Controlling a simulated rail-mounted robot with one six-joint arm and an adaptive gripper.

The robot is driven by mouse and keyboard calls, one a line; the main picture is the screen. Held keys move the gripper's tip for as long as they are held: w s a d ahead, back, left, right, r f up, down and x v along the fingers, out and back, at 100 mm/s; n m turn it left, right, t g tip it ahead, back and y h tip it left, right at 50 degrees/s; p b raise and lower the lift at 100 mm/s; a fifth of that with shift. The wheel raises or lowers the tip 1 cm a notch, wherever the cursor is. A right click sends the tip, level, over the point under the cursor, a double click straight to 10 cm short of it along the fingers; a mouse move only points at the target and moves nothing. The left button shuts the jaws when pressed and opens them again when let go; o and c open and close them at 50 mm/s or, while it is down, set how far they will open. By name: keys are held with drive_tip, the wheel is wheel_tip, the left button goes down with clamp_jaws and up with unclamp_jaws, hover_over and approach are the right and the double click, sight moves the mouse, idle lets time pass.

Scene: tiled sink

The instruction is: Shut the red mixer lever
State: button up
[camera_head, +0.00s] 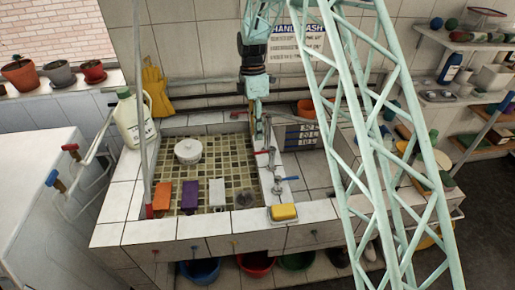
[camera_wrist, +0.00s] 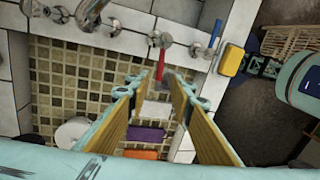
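The red mixer lever (camera_head: 262,152) sits on chrome tap fittings along the sink's right divider. In the wrist view the red lever (camera_wrist: 160,66) points out over the tiled basin, just beyond my fingertips. A blue lever (camera_head: 290,178) is on the same fittings and also shows in the wrist view (camera_wrist: 216,34).
The tiled basin (camera_head: 240,172) holds a white pot (camera_head: 188,150) and orange, purple and white blocks. A yellow sponge (camera_head: 284,212) lies on the front ledge. A white jug (camera_head: 133,118) stands at the left. A second red handle (camera_head: 70,147) is on pipes further left.

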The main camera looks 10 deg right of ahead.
sight(264, 152)
drive_tip(key=shift+s+d+f, duration=0.1)
drive_tip(key=shift+s+f, duration=0.15)
drive_tip(key=shift+f, duration=1.05)
drive_tip(key=shift+s+a+f, duration=0.1)
drive_tip(key=shift+s+f, duration=0.1)
drive_tip(key=shift+f, duration=1.05)
drive_tip(key=shift+s+d+f, duration=0.1)
drive_tip(key=shift+s+f, duration=0.15)
drive_tip(key=shift+f, duration=1.05)
clamp_jaws()
